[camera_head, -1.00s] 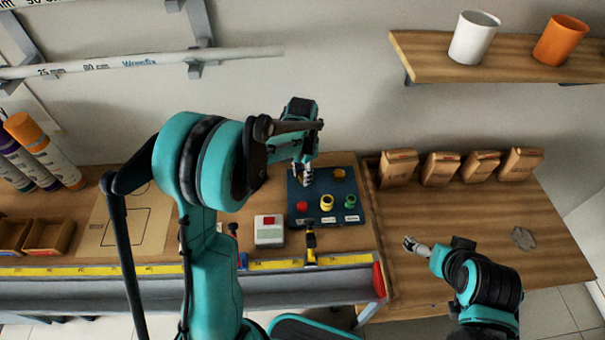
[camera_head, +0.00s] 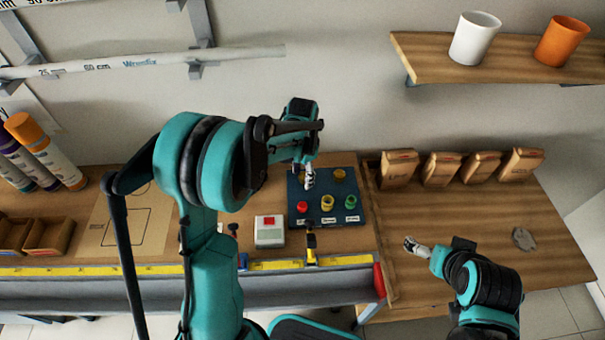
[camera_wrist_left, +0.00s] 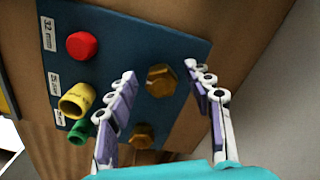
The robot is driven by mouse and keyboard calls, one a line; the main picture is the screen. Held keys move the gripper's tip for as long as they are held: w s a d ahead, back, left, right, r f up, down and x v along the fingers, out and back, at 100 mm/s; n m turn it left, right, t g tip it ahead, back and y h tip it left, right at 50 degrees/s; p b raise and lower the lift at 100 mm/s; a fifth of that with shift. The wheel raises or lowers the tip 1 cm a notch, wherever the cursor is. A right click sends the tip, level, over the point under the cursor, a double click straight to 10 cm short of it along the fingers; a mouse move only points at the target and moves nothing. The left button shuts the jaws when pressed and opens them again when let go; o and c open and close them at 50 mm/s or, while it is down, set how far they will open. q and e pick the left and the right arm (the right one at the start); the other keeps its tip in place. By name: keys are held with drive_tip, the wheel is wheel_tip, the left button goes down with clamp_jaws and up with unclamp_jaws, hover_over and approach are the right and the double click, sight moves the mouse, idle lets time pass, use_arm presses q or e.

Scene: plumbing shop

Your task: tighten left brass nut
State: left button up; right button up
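A dark blue board (camera_head: 318,217) on the bench carries two brass hex nuts and coloured caps. My left gripper (camera_head: 309,183) is over its upper left part and hides the left brass nut in the head view. In the left wrist view, the left brass nut (camera_wrist_left: 161,80) sits between the two open fingers of my left gripper (camera_wrist_left: 160,70), with gaps on both sides. The right brass nut (camera_wrist_left: 142,135) is below it, and also shows in the head view (camera_head: 340,174). My right gripper (camera_head: 410,244) is over the right bench; its opening is unclear.
The board also holds a red cap (camera_wrist_left: 81,46), a yellow one (camera_wrist_left: 77,100) and a green one (camera_wrist_left: 81,132). A grey box with a red top (camera_head: 269,231) stands left of the board. Paper bags (camera_head: 440,169) line the back right. The right bench is mostly clear.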

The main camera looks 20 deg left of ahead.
sight(302, 177)
use_arm(q)
wheel_tip(302, 177, up, 12)
idle(0.6)
idle(0.4)
